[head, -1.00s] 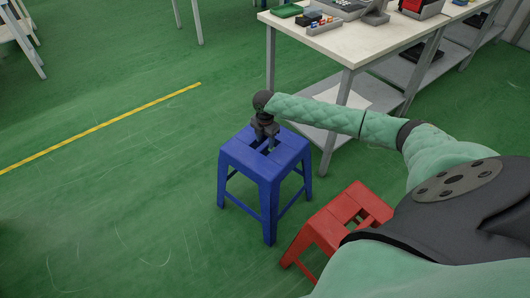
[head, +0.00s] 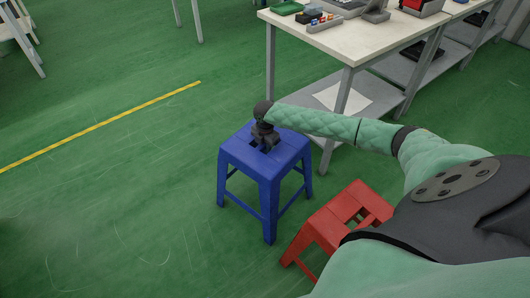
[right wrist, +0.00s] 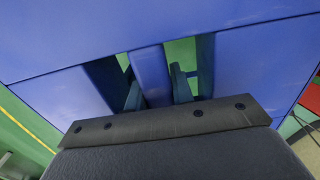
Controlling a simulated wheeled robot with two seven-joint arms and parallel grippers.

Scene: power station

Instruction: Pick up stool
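The blue stool (head: 264,167) stands upright on the green floor in the middle of the head view. Its seat has two slots with a bar between them, and the bar (right wrist: 152,76) shows in the right wrist view. My right gripper (head: 265,147) points down at the middle of the seat. In the right wrist view the right gripper (right wrist: 157,88) has one finger in each slot, on either side of the bar. The fingers are apart, and I see no clear grip on the bar; the fingertips are partly hidden below the seat. My left gripper is not in view.
A red stool (head: 338,222) stands close by at the lower right, below my right arm. A white-topped workbench (head: 330,48) with trays and parts stands behind. A yellow line (head: 100,128) crosses the floor at left, where there is free room.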

